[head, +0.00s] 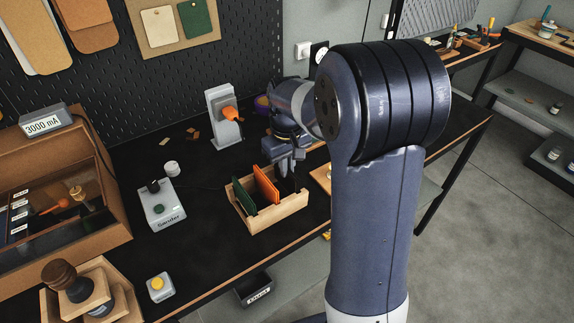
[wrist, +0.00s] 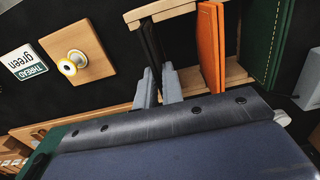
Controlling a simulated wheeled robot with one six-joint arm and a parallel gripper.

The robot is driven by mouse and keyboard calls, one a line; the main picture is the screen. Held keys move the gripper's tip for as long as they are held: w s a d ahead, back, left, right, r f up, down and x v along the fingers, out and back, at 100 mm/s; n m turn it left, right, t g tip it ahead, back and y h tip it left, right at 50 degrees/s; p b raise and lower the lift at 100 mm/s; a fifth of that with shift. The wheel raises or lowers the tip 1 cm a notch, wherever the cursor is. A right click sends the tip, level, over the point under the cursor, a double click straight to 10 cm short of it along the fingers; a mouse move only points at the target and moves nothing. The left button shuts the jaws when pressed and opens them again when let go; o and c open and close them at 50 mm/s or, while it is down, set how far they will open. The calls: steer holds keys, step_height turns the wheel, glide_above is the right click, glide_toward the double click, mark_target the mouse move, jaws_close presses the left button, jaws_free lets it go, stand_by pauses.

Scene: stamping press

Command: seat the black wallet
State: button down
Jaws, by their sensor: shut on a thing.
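In the head view, the wooden rack (head: 277,218) stands on the black bench top. A green wallet (head: 243,199) and an orange wallet (head: 266,187) stand upright in it. My gripper (head: 288,168) is over the rack's right end, pointing down. In the wrist view, my gripper (wrist: 159,86) is shut on the thin black wallet (wrist: 149,44), seen nearly edge-on. The black wallet is at the rack's end, beside the orange wallet (wrist: 209,45) with a gap between them. Its lower edge is hidden, so I cannot tell how deep it sits.
A wooden block with a thread spool (wrist: 75,62) lies near the rack's end. A grey sander control box (head: 162,205) is left of the rack, and a grey stand with an orange part (head: 223,117) is behind it. The bench's front edge is close to the rack.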

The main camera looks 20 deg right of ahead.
steer(key=c, duration=1.5)
jaws_free()
steer(key=shift+o, duration=0.2)
step_height(320, 180, up, 11)
steer(key=shift+f, duration=0.15)
step_height(320, 180, down, 11)
steer(key=shift+r, duration=0.4)
